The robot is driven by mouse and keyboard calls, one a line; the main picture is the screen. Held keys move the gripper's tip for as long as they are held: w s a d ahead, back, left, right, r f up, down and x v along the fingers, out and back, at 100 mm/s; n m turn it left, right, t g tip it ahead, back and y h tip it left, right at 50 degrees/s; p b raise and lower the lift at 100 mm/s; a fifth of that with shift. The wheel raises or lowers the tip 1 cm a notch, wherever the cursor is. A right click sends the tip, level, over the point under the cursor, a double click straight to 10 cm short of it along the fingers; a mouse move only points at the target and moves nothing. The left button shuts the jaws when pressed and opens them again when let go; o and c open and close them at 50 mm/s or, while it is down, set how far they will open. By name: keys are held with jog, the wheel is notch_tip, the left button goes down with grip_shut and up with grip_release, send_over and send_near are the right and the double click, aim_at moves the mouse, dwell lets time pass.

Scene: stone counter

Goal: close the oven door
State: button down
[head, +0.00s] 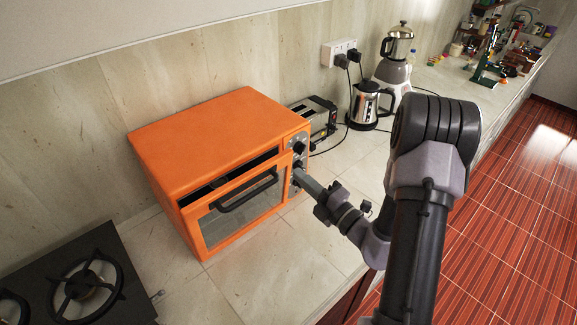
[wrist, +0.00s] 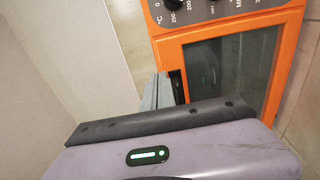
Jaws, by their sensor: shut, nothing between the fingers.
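The orange oven (head: 205,140) stands on the counter. Its glass-fronted door (head: 245,208) is slightly ajar, with a dark gap along its top edge. A black handle (head: 247,191) runs across the door's upper part. My gripper (head: 298,174) is shut and empty, with its tip by the right end of the oven front, beside the control knobs. In the wrist view, the door (wrist: 230,68) shows its orange frame and window, and my shut fingers (wrist: 163,88) are at the door's edge. I cannot tell whether they touch it.
A toaster (head: 316,117), a kettle (head: 370,105) and a blender (head: 394,65) stand behind and right of the oven. A black gas hob (head: 120,285) is at the front left. The counter (head: 275,270) before the oven is clear.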

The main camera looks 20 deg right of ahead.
jog(key=shift+x, duration=2.7)
jog(key=p+x, duration=0.3)
jog(key=shift+w+a+r+p, duration=0.15)
jog(key=shift+w+r+p, duration=0.2)
jog(key=shift+r+p, duration=0.1)
jog(key=shift+s, duration=0.15)
